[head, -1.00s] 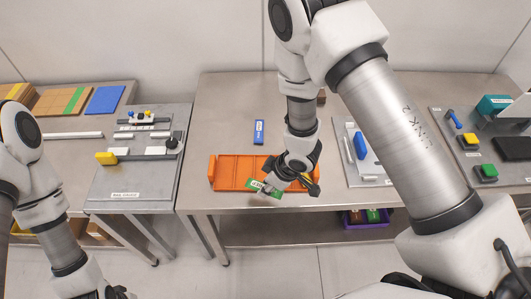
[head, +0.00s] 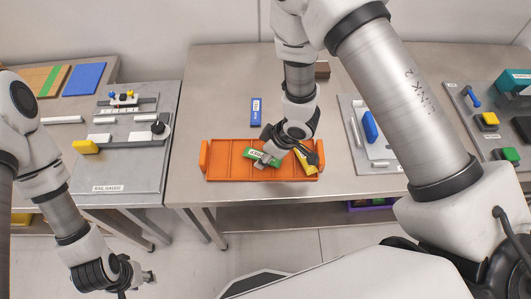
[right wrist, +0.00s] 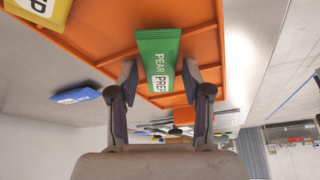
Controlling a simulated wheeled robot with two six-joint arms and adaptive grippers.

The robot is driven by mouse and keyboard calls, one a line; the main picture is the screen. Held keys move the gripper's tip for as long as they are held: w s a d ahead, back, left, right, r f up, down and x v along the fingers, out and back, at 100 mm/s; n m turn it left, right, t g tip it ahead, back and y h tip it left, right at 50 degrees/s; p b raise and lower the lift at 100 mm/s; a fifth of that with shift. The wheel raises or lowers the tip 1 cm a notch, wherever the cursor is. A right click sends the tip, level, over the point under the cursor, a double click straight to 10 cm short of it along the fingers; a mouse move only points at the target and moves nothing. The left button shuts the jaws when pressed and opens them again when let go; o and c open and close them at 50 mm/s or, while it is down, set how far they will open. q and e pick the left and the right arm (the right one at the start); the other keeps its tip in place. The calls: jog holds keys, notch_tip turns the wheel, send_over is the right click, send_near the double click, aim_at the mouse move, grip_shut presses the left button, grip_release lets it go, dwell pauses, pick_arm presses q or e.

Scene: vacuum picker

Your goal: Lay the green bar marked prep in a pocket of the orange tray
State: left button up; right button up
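The orange tray (head: 222,160) lies on the middle table; its orange floor and dividers (right wrist: 105,30) fill the upper right wrist view. My right gripper (head: 268,160) is over the tray.
A yellow bar (head: 303,164) is at the tray's right end, partly behind my right gripper. A blue bar (head: 256,112) lies behind the tray. A grey fixture board (head: 128,165) stands left, another board (head: 352,133) right. The table left of the tray is clear.

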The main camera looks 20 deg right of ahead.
jog(key=shift+r, duration=0.2)
jog(key=v, duration=1.1)
jog(key=shift+d+r, duration=0.15)
jog(key=shift+r, duration=0.2)
